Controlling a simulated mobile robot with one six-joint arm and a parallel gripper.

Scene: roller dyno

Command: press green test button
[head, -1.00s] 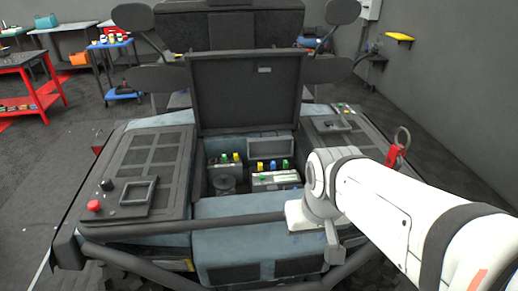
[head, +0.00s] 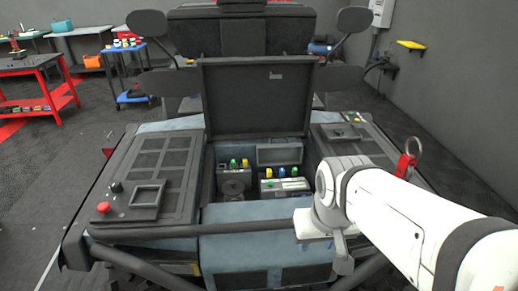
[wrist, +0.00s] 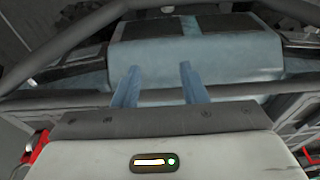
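No part is clearly readable as the green test button. My gripper (head: 343,252) hangs over the front right of the vehicle, to the right of and nearer than the bay, touching no cap. In the wrist view its two blue-grey fingers (wrist: 158,68) stand apart with nothing between them, over the bluish front panel (wrist: 195,62).
A raised dark lid (head: 258,95) stands behind the bay. A red button (head: 104,208) sits on the left deck. A tubular bar (head: 150,231) crosses the front. A red tag with a ring (head: 405,165) stands at right. Red (head: 60,65) and blue tables are at the back left.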

